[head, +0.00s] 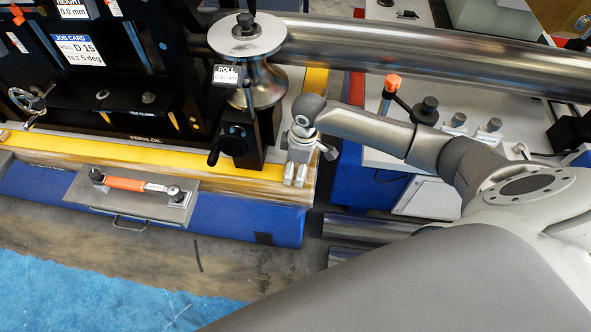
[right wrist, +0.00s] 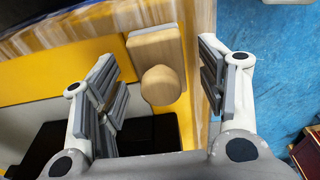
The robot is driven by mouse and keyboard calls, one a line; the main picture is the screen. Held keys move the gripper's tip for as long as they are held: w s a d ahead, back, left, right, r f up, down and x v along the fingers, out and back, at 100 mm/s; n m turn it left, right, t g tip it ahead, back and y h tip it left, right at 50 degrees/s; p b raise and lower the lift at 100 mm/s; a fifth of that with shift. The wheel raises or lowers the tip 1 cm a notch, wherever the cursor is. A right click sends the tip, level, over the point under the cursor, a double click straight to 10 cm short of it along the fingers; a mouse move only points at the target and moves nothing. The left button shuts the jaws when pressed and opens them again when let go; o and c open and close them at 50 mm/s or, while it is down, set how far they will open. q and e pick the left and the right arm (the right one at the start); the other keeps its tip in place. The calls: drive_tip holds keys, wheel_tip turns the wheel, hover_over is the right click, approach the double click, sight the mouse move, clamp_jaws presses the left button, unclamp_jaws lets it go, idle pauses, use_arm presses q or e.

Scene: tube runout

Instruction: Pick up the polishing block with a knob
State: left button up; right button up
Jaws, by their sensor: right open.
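The polishing block (right wrist: 152,46) is pale wood with a round wooden knob (right wrist: 161,86), seen from above in the right wrist view. It lies by the yellow strip near the wooden edge of the bench. My right gripper (right wrist: 160,58) is open, with a finger on either side of the block and knob and visible gaps to both. In the head view my right gripper (head: 296,178) points down over the bench's front right corner, and I cannot make out the block there. My left gripper is not in view.
A black roll stand with a metal roller (head: 262,84) stands just left of my right gripper. A long steel tube (head: 400,55) runs behind it. A drawer tray (head: 112,203) with an orange-handled tool (head: 128,184) projects at the bench front. Blue floor (head: 90,295) lies clear in front.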

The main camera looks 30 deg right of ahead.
drive_tip(key=shift+f, duration=0.55)
drive_tip(key=shift+r, duration=0.1)
drive_tip(key=c, duration=1.1)
